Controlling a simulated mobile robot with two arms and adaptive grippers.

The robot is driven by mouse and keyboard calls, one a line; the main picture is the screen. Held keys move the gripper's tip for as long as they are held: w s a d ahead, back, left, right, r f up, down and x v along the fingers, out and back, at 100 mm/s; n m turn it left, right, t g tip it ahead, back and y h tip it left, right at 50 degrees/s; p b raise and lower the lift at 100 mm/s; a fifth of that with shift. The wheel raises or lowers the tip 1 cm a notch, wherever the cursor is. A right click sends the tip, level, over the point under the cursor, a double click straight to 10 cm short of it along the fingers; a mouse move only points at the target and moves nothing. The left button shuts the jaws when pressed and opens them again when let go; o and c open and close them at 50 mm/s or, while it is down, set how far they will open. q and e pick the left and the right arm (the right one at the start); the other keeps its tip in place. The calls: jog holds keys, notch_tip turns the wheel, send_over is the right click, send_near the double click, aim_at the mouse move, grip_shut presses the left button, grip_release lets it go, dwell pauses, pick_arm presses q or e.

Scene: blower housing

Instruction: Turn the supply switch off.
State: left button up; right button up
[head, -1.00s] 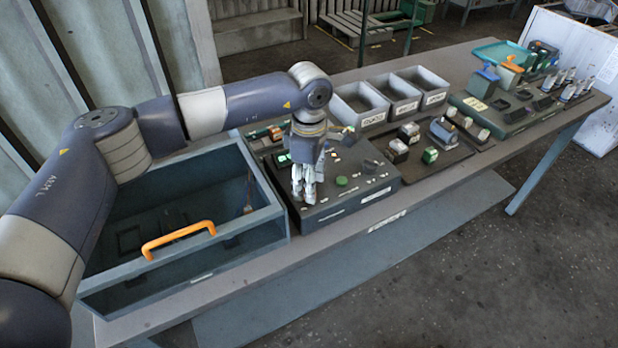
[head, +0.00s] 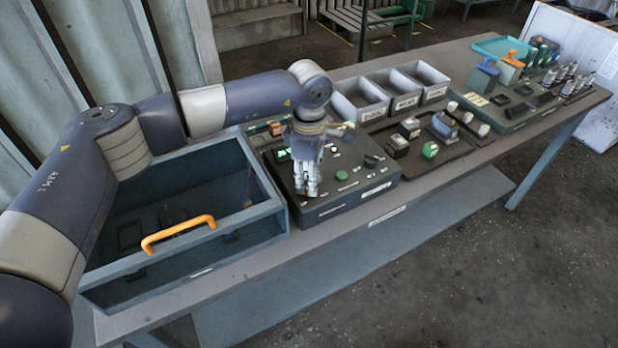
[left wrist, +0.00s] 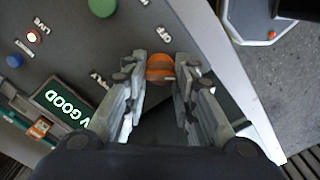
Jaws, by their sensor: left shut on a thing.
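The supply switch (left wrist: 160,68) shows in the left wrist view as a small orange knob on the dark control box. An "OFF" label is printed on the panel above it, and a partly hidden label lies to its left. My left gripper (left wrist: 160,80) is shut on the orange knob, with a fingertip on each side. In the head view my left gripper (head: 307,188) points down at the front left of the control box (head: 345,207), and its fingers hide the knob. My right gripper is not in view.
A green button (left wrist: 103,7), a lit lamp (left wrist: 32,37) marked LIVE and a display (left wrist: 65,105) reading GOOD are on the panel. An open blue-grey bin (head: 245,245) with an orange handle (head: 178,232) stands left. Grey trays (head: 405,95) and parts boards stand right.

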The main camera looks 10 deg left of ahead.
pick_arm(q)
jog(key=shift+f+n+b, duration=0.15)
jog(key=shift+n+b, duration=0.45)
jog(key=shift+w+n+b, duration=0.1)
jog(key=shift+n+b, duration=1.1)
jog(key=n+b, duration=0.3)
jog(key=n, duration=0.1)
jog(key=shift+n, duration=0.3)
jog(key=n+b, duration=0.3)
jog(key=n, duration=0.1)
jog(key=shift+n, duration=0.3)
jog(key=n, duration=0.1)
jog(key=n+b, duration=0.1)
jog(key=n, duration=0.1)
jog(key=n+b, duration=0.1)
jog(key=shift+r+n, duration=0.25)
jog(key=shift+n, duration=0.05)
jog(key=o, duration=1.1)
